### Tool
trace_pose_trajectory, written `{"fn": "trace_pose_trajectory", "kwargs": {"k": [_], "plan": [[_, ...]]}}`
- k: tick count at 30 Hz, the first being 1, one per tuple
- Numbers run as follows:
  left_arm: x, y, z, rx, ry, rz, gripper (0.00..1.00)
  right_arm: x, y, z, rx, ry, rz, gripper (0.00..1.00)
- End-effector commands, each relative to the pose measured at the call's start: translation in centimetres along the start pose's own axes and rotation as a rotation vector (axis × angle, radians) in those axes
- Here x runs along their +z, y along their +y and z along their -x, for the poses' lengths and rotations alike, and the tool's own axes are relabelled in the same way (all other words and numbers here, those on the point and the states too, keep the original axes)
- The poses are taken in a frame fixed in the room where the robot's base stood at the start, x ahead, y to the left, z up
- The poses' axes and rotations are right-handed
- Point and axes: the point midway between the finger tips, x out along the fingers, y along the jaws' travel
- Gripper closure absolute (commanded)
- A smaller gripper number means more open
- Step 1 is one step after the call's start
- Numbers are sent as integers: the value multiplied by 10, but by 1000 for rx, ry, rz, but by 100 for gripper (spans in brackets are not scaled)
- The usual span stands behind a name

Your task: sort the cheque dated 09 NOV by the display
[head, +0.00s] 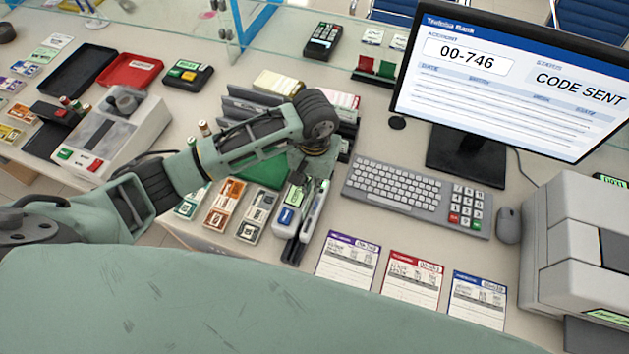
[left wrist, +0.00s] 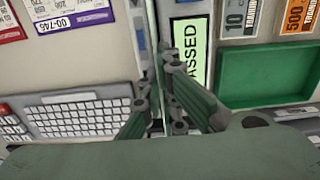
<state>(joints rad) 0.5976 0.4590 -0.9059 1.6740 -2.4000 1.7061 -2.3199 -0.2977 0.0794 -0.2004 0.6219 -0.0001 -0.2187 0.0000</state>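Three slips lie at the counter's front: purple-headed (head: 348,262), red-headed (head: 412,280) and blue-headed (head: 478,299). Their dates are too small to read. The left wrist view shows the purple-headed slip (left wrist: 75,18), reading 00-746, and part of the red-headed one (left wrist: 10,22). The display (head: 505,75) reads account 00-746, status CODE SENT. My left gripper (head: 308,178) is low over a narrow holder with a blue-topped item (head: 287,215) and a pale slim item (head: 313,212). Its fingers (left wrist: 158,85) stand around something thin; I cannot tell whether they grip it. My right gripper is out of view.
A keyboard (head: 392,185) and a mouse (head: 508,225) lie right of my left gripper. A grey machine (head: 580,240) stands at the right. Black (head: 78,70) and red (head: 130,70) trays are at the back left. A green tray (left wrist: 265,85) is beside the holder.

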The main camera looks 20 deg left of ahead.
Motion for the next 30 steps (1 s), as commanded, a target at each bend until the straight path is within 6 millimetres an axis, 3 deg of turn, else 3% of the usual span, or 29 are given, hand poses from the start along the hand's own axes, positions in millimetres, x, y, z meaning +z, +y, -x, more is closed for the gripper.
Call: {"fn": "trace_pose_trajectory", "kwargs": {"k": [30], "plan": [[0,0,53,-1,2,-1,100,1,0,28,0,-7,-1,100]]}}
